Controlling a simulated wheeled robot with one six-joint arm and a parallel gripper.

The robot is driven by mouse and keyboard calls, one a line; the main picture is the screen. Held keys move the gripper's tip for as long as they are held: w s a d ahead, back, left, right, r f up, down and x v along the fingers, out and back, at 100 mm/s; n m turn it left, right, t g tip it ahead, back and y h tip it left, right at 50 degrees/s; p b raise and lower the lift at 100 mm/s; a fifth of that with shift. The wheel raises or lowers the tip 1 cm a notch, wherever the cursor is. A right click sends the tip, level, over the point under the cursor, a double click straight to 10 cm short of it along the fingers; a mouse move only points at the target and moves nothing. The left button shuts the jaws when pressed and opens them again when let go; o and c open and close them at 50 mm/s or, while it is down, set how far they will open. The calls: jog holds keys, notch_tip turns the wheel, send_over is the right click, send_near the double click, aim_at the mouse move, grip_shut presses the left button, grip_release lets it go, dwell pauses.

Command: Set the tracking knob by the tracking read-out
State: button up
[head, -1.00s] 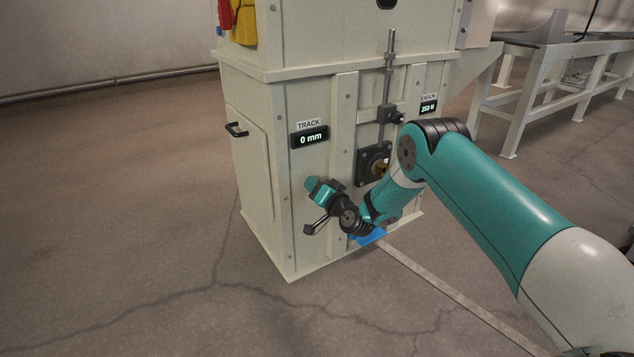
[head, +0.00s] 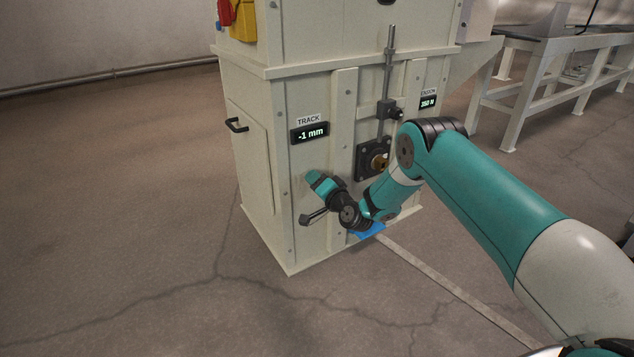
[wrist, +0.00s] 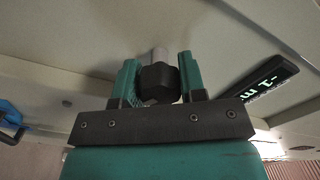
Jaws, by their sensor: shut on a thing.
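The tracking read-out (head: 310,134) is a black display under a TRACK label on the cream cabinet and shows -1 mm. It also shows, turned over, in the wrist view (wrist: 262,92). The tracking knob (wrist: 158,83) is a dark faceted knob on a pale shaft. My gripper (wrist: 160,80) has its teal fingers on both sides of the knob and is shut on it. In the head view my gripper (head: 321,183) is at the cabinet front, below the read-out; the knob is hidden there.
A second read-out (head: 428,103) shows 350 N, at the upper right. A vertical threaded rod (head: 388,75) and a black flanged bearing (head: 368,160) stand out from the cabinet front. A black handle (head: 237,125) is on its left side. The floor at the left is clear.

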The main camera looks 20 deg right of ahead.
jog(key=o, duration=0.9)
jog(key=p+v, duration=1.7)
jog(key=p, duration=0.7)
jog(key=shift+s, duration=0.2)
